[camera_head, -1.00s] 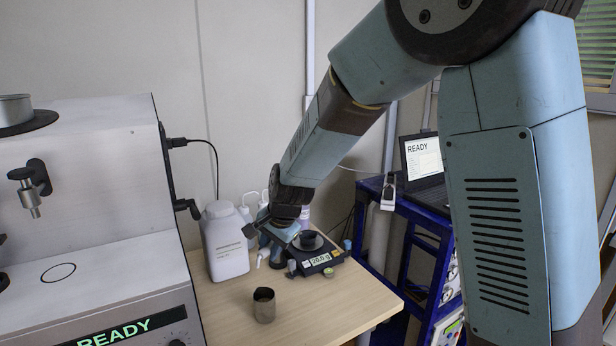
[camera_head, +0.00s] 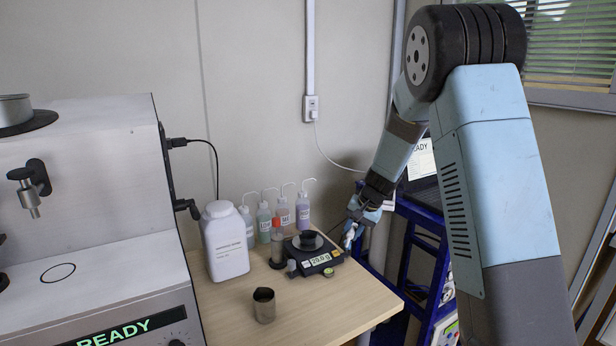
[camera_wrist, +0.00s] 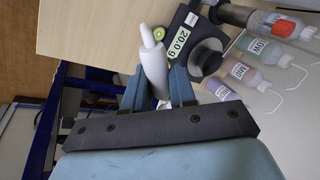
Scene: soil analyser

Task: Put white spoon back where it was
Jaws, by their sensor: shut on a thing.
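My gripper (camera_head: 357,222) is shut on the white spoon (camera_wrist: 154,66). In the wrist view the spoon lies between the two blue fingers (camera_wrist: 158,88), its rounded narrow end pointing away from my palm toward the wooden table edge. In the head view the spoon (camera_head: 349,236) shows as a small white shape below the gripper, just right of the scale near the table's back right side. Part of the spoon is hidden by the fingers. I cannot tell the spot where the spoon lay before.
A black scale (camera_head: 323,262) reads 20.0 g and carries a dark cup (camera_head: 308,240). Several wash bottles and a large white bottle (camera_head: 226,248) stand left and behind. A metal cup (camera_head: 264,307) stands in front. A blue cart (camera_head: 408,248) is to the right. The front right tabletop is clear.

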